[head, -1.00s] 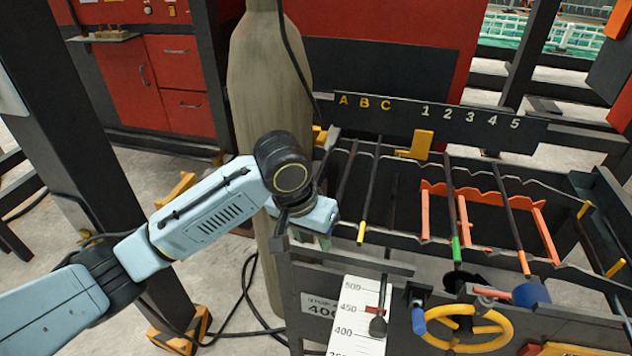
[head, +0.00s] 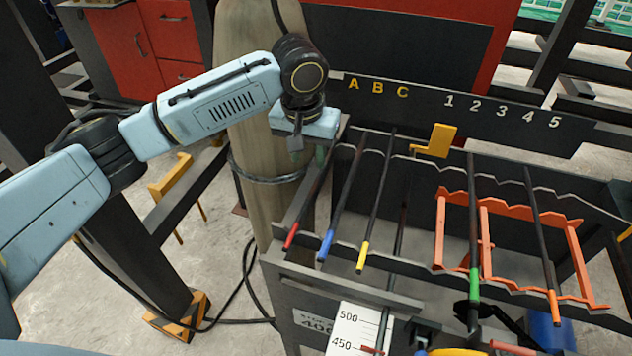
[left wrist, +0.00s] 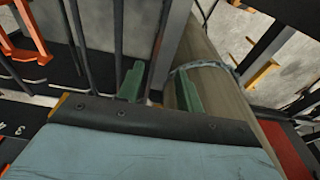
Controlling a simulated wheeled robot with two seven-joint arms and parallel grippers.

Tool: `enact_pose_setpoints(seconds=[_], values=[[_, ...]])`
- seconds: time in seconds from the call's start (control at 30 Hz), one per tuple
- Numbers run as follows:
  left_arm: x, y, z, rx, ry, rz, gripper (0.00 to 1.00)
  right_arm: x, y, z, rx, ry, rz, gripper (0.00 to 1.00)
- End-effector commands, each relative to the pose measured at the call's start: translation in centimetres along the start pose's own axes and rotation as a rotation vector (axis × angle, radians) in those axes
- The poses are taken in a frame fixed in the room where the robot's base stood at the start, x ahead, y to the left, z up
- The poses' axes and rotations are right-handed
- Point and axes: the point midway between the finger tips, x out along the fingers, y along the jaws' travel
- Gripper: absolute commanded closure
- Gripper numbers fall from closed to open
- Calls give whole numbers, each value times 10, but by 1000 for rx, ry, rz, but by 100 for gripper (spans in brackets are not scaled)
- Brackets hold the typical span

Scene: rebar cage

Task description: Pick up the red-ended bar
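The red-ended bar (head: 293,233) is the leftmost bar on the dark rack in the head view. Its red end points toward me, and its far part runs up under my left gripper. My left gripper (head: 320,156) points down over this far part, its fingers partly hidden by its own body. In the left wrist view its two green fingers (left wrist: 160,88) stand apart. A dark bar (left wrist: 160,48) shows between them, apparently not clamped; its coloured end is not visible there. My right gripper is not in view.
A blue-ended bar (head: 326,244) and a yellow-ended bar (head: 364,253) lie close to the right. Green-ended (head: 474,284) and orange-ended (head: 553,305) bars lie farther right, over an orange frame (head: 441,232). A thick tan cylinder (head: 237,120) stands just left of the rack.

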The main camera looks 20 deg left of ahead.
Motion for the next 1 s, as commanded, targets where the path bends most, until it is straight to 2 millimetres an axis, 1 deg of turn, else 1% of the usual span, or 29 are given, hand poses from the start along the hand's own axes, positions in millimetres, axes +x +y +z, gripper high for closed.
enact_pose_setpoints(seconds=[0.03,0.1,0.2,0.37,0.53,0.63,0.73,0.97,1.0], values=[[11,0,1,0,-3,-1,64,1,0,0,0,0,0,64],[21,0,0,0,-2,0,64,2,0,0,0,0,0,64],[32,1,0,1,0,0,64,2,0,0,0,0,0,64],[41,1,-1,1,0,0,64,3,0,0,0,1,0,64],[66,4,-7,1,-1,-2,64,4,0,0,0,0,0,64],[80,5,-7,1,-1,0,64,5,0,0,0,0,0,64],[87,5,-7,2,0,0,64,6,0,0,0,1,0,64],[88,5,-7,2,1,1,64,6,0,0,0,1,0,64],[88,5,-7,2,1,1,68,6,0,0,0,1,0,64]])
